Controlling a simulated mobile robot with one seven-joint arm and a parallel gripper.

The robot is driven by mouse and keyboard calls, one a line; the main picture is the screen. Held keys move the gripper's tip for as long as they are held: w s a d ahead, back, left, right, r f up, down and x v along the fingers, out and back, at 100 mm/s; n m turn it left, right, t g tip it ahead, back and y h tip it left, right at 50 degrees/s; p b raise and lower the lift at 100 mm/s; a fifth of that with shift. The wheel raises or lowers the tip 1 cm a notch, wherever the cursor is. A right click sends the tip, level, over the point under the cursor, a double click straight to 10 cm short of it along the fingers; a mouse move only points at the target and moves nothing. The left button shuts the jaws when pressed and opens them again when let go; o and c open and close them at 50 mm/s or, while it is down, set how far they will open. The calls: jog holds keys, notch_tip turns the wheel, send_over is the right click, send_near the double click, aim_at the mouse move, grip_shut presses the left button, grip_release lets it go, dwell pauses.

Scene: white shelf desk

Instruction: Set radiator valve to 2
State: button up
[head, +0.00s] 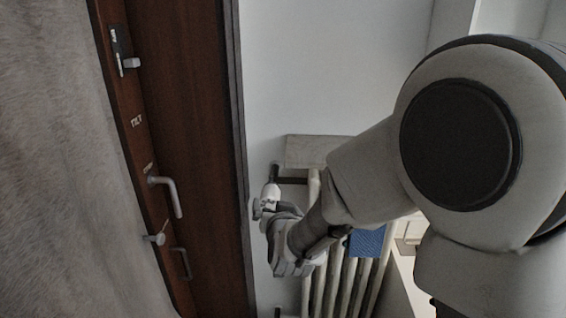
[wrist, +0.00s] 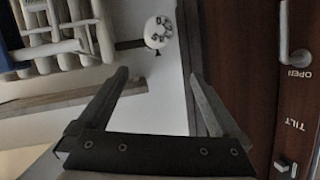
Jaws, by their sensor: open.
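The radiator valve (head: 270,193) is a small white knob on a dark pipe, beside the radiator in the head view. In the wrist view the valve (wrist: 158,32) shows its round white face with dark markings, too small to read. My gripper (wrist: 160,80) is open and empty, its two dark fingers spread apart. In the wrist view the valve lies beyond the fingertips, above the gap between them, and no finger touches it there. In the head view my arm and hand hide part of the area around the valve, and the fingertips are hard to make out.
The radiator (head: 335,285) stands behind my arm, with a blue cloth-like item (head: 367,241) on it. A brown wooden door (head: 190,120) with metal handles is left of the valve. A shelf-like ledge (wrist: 70,98) runs across the wrist view. White wall surrounds the valve.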

jog(key=m+t+h, duration=0.1)
jog(key=t, duration=0.1)
send_near(271, 195)
jog(key=s+a, duration=0.1)
jog(key=s, duration=0.1)
jog(key=shift+s+f+t+h, duration=1)
jog(key=shift+f, duration=1.05)
jog(key=shift+m, duration=0.3)
jog(key=w+p, duration=0.2)
jog(key=w, duration=1.5)
jog(key=shift+w+a+p, duration=0.1)
jog(key=shift+w+p, duration=0.05)
jog(key=shift+p, duration=0.15)
jog(key=c, duration=1.3)
